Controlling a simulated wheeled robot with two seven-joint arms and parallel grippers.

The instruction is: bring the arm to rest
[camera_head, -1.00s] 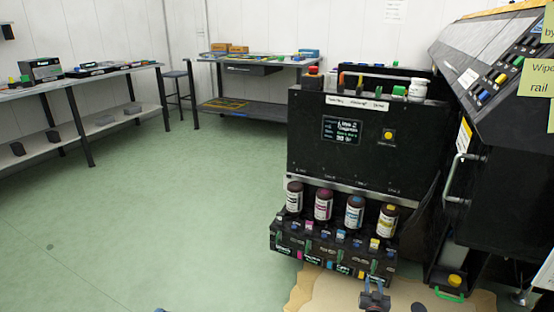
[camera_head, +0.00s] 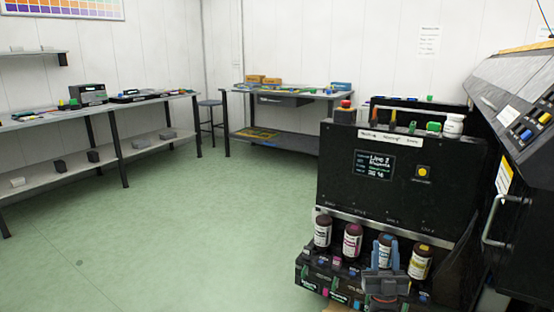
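My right gripper (camera_head: 386,256) shows at the lower right, in front of the ink bottle with the blue label (camera_head: 386,242) and hiding part of it. Its two fingers point up and look apart, with nothing seen held between them. Bottles with a grey label (camera_head: 322,232), a magenta label (camera_head: 352,241) and a yellow label (camera_head: 420,263) stand upright in the same row on the black machine's front ledge. My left gripper is not in view.
The black ink machine (camera_head: 390,195) with a small screen stands behind the bottles. A large printer (camera_head: 520,200) with a handle is at the right. Benches (camera_head: 100,115) line the left and back walls. The green floor (camera_head: 180,235) at the left is clear.

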